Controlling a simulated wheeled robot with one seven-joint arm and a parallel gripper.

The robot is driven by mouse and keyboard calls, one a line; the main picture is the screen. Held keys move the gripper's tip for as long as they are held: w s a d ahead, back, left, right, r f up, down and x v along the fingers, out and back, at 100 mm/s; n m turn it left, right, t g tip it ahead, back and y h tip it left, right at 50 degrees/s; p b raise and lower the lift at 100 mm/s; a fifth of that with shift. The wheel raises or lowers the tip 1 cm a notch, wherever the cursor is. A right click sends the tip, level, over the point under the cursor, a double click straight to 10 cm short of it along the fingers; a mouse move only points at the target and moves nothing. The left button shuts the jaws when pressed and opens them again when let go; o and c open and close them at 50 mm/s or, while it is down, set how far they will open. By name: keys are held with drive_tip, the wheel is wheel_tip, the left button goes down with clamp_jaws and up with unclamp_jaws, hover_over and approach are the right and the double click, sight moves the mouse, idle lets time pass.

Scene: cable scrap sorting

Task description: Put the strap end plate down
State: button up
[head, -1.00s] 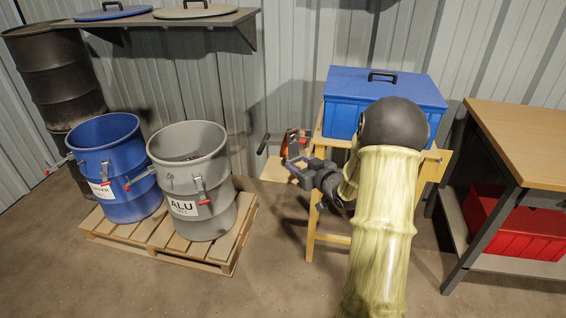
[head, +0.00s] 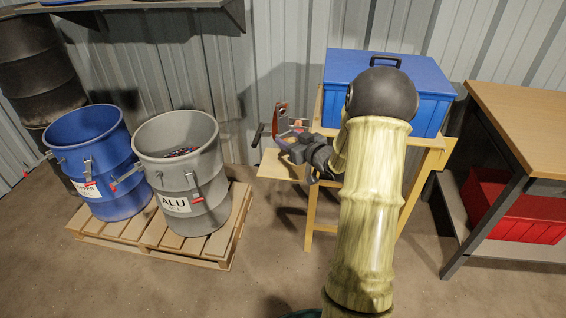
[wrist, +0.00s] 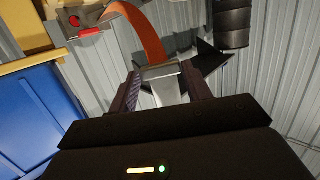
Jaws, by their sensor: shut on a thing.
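My gripper (wrist: 165,88) is shut on the strap end plate (wrist: 160,82), a grey metal piece between the fingers in the wrist view. An orange strap (wrist: 150,35) arcs from it to a grey fitting with red parts (wrist: 88,22) at the upper left. In the head view my gripper (head: 291,143) is left of the yellow stand, above its low wooden side shelf (head: 272,168). An upright orange piece (head: 280,118) shows beside the fingers. The plate is too small to make out there. I cannot tell whether anything held touches the shelf.
A blue lidded box (head: 430,105) sits on the yellow stand (head: 372,222). A blue drum (head: 95,170) and a grey ALU drum (head: 182,170) stand on a pallet (head: 150,243) at left. A workbench (head: 535,115) with a red bin (head: 520,212) is at right. Floor in front is clear.

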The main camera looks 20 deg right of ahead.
drive_tip(key=b, duration=0.2)
hover_over(289, 168)
wheel_tip(289, 168, down, 6)
drive_tip(key=shift+s+f, duration=0.1)
drive_tip(key=shift+f, duration=0.05)
wheel_tip(289, 168, down, 4)
drive_tip(key=shift+d+r, duration=0.1)
idle(0.3)
drive_tip(key=shift+f+b, duration=0.3)
drive_tip(key=shift+b, duration=0.2)
drive_tip(key=shift+s+f, duration=0.1)
